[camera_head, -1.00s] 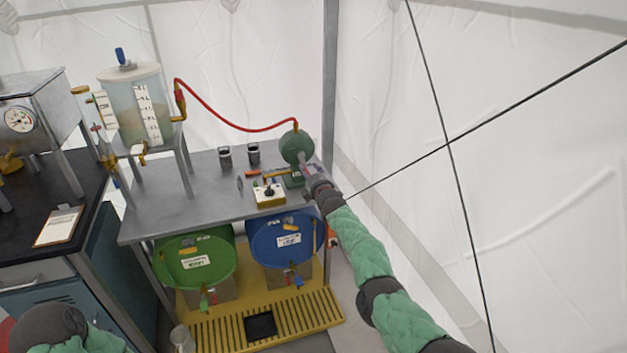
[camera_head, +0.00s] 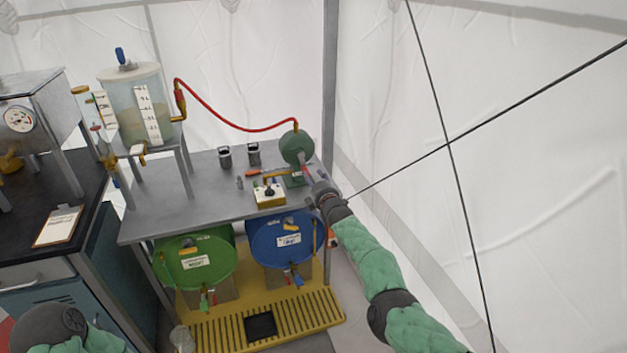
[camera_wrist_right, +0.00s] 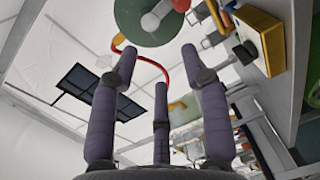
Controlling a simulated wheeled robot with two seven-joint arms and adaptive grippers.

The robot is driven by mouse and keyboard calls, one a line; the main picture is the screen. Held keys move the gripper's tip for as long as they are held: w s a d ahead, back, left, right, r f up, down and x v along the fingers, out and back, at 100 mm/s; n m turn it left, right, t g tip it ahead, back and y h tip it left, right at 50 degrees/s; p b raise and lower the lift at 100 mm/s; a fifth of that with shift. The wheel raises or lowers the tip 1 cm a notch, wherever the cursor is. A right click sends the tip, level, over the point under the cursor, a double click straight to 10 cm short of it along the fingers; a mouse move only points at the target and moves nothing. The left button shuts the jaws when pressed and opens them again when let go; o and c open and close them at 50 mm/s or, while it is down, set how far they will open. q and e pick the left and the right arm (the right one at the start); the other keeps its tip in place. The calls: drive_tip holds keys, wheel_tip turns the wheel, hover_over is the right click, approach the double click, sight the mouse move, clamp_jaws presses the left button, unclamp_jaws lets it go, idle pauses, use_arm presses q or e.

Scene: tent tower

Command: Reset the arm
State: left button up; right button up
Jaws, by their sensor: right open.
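My right arm reaches up from the lower right in the head view. Its gripper (camera_head: 315,184) is at the right end of the grey table, just in front of the green round pump-like device (camera_head: 297,147). In the right wrist view the purple fingers of this gripper (camera_wrist_right: 150,85) stand apart with nothing between them. The green device (camera_wrist_right: 150,18) shows beyond the fingertips, apart from them. My left arm shows only as a dark joint and green sleeve at the lower left; its gripper is not in view.
The grey table (camera_head: 205,200) holds a yellow switch box (camera_head: 269,196), two dark cups and a clear tank (camera_head: 135,105). A red hose (camera_head: 225,120) runs from tank to device. Green (camera_head: 195,262) and blue (camera_head: 284,243) drums lie below. Tent wall and cables are at right.

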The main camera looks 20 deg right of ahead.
idle(0.3)
drive_tip(key=s+a+f+n+g+p, duration=0.1)
drive_tip(key=s+a+f+n+g, duration=0.15)
drive_tip(key=f+n, duration=0.4)
drive_tip(key=s+a+f+n+g+y+p, duration=0.1)
drive_tip(key=s+a+f+n+g, duration=0.2)
drive_tip(key=f, duration=0.6)
drive_tip(key=s+a+f+n+g+p, duration=0.1)
drive_tip(key=s+a+f+n+g, duration=0.2)
drive_tip(key=f+n, duration=0.4)
drive_tip(key=s+f+n+g, duration=0.2)
drive_tip(key=s+f+n, duration=0.5)
drive_tip(key=s, duration=0.2)
drive_tip(key=s+a+f+n+g+p, duration=0.1)
drive_tip(key=s+a+f+n+g, duration=0.1)
drive_tip(key=s+n, duration=0.65)
drive_tip(key=s+a+f+n+g+p, duration=0.1)
drive_tip(key=s+f+n+g+p, duration=0.15)
drive_tip(key=s+n, duration=0.65)
drive_tip(key=s+a+r+n+g+y, duration=0.1)
drive_tip(key=s+n, duration=0.4)
drive_tip(key=s, duration=0.5)
drive_tip(key=s+a+r+n+y, duration=0.1)
drive_tip(key=s+a+r+n, duration=0.2)
drive_tip(key=s+n, duration=0.3)
drive_tip(key=s+a+p, duration=0.1)
drive_tip(key=s, duration=0.4)
drive_tip(key=shift+r+g, duration=0.3)
drive_tip(key=shift+g, duration=0.1)
